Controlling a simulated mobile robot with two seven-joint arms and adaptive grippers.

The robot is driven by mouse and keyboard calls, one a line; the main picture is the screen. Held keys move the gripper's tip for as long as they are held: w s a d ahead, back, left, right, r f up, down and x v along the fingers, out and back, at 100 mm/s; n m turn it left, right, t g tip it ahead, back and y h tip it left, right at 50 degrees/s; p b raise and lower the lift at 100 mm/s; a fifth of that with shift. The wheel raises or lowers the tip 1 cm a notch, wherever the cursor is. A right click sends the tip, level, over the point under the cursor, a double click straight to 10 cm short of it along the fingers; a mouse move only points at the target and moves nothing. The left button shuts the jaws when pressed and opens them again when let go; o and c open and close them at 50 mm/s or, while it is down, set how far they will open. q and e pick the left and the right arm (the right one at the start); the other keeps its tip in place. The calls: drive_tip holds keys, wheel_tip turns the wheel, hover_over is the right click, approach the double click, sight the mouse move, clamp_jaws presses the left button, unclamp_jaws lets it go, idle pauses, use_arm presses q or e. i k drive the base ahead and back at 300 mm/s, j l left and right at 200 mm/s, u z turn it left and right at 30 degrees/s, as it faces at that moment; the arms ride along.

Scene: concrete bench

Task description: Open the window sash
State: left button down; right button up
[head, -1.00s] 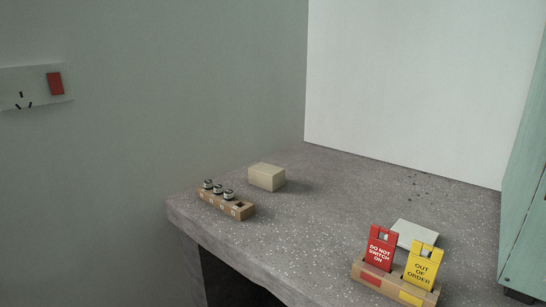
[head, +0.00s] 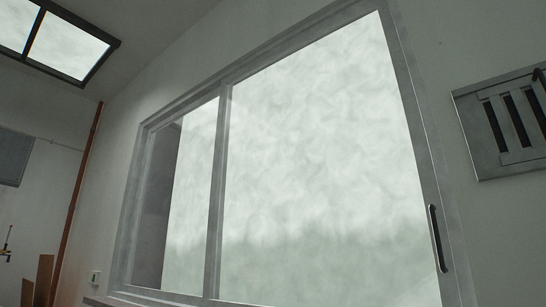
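A large window with a pale grey frame (head: 131,215) fills the middle of the head view, seen from below at a slant. Its wide sash (head: 320,170) on the right holds cloudy, frosted-looking glass. A black upright bar handle (head: 437,238) sits on the sash's right stile, close to the right side of the frame. The sash appears to lie against that side, with no gap I can make out. A narrower pane (head: 192,200) is on the left, with a dark strip along its left part. The bottom edge is partly cut off. Neither gripper is in view.
A slatted metal vent (head: 510,122) is on the wall to the right. A copper-coloured pipe (head: 80,200) runs up the left wall, near brown boards (head: 43,282). A small wall plate (head: 94,278) is left of the window. A skylight (head: 62,45) is overhead.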

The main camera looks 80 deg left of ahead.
sight(449, 292)
drive_tip(key=u, duration=2.25)
